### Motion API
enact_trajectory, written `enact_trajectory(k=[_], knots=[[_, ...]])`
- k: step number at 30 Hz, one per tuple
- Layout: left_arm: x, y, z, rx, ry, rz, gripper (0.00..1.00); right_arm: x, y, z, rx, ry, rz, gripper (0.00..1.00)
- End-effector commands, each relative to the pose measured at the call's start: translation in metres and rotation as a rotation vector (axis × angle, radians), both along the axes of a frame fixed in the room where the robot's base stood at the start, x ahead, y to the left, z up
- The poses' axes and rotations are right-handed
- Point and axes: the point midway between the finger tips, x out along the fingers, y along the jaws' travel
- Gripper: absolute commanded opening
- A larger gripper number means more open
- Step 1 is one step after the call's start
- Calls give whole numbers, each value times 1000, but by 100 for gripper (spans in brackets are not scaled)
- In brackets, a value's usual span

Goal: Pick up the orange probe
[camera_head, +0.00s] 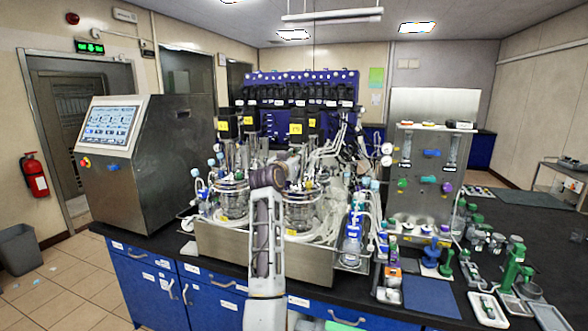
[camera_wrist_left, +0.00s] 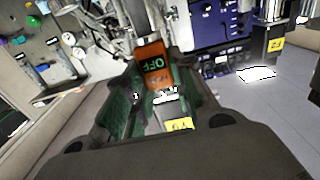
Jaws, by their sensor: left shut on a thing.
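The orange probe (camera_wrist_left: 153,62), with a dark patch and green lettering, stands between the fingers of my left gripper (camera_wrist_left: 160,85) in the left wrist view. The dark green fingers are closed on it, one on each side. Its lower end runs into a pale, bright part between the fingers, where detail is hard to make out. In the head view a grey arm of mine reaches up in front of the twin glass vessels (camera_head: 303,208). The gripper's jaws and the probe cannot be made out there.
A steel tray (camera_head: 225,240) holds the vessels on the black bench. Tubing and black motor heads crowd above them. A control console (camera_head: 150,150) with a screen stands left; a gas panel (camera_head: 425,170) stands right. Small stands and racks cover the bench's right part.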

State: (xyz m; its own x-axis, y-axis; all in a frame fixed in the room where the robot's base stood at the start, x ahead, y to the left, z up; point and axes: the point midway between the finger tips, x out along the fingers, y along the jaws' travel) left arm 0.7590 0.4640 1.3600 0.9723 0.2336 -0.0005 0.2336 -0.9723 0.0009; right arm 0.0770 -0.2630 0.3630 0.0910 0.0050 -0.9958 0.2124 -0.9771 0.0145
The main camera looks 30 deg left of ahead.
Motion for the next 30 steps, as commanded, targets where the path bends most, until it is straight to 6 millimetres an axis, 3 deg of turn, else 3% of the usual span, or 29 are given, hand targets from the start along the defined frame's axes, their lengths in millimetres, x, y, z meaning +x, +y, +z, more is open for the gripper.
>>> enact_trajectory(k=[14,30], knots=[[-36,-9,1,1,-2,1,0,0,-1,-10,-1,0,0,50],[-112,-27,1,3,-2,1,0,0,-3,-26,-3,-1,1,50]])
